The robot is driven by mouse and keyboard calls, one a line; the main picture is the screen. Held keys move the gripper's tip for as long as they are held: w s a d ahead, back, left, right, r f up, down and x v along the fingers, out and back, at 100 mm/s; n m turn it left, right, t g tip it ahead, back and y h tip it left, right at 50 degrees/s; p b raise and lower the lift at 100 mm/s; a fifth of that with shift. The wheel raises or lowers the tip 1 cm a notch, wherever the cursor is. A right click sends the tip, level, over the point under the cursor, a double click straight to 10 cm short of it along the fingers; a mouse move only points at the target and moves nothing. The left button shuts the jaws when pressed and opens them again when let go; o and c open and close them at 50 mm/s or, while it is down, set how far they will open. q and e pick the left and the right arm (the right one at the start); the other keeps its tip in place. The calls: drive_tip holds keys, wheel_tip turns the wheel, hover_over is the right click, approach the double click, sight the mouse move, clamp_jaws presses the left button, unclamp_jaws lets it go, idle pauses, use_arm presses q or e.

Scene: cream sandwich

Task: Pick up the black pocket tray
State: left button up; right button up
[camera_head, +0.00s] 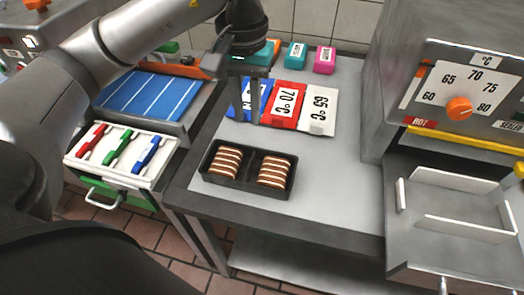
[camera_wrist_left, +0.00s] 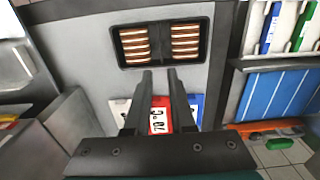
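The black pocket tray (camera_head: 245,185) lies flat on the grey worktop in the head view. Its two pockets each hold a row of brown-and-cream sandwich slices (camera_head: 274,171). The tray also shows at the top of the left wrist view (camera_wrist_left: 160,43). My left gripper (camera_head: 248,122) points down above the temperature cards, behind the tray in the head view. Its two fingers are apart with nothing between them, and it does not touch the tray. My right gripper is not in view.
Blue, red (camera_head: 287,102) and white (camera_head: 319,110) temperature cards lie behind the tray. A sealer with an orange dial (camera_head: 459,108) and a metal shelf (camera_head: 440,193) stand right. A white rack with coloured tools (camera_head: 117,157) is left. Worktop right of the tray is clear.

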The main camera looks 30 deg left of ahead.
use_arm(q)
drive_tip(key=b, duration=0.1)
hover_over(250, 163)
wheel_tip(250, 163, down, 10)
drive_tip(key=shift+s+r, duration=0.1)
drive_tip(key=shift+r, duration=0.15)
drive_tip(key=shift+f, duration=0.45)
wheel_tip(250, 163, down, 5)
drive_tip(key=shift+r+b, duration=0.1)
drive_tip(key=shift+b, duration=0.45)
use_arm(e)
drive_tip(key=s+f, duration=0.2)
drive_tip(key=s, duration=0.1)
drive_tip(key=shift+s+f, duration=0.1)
use_arm(q)
drive_tip(key=shift+c, duration=0.4)
clamp_jaws()
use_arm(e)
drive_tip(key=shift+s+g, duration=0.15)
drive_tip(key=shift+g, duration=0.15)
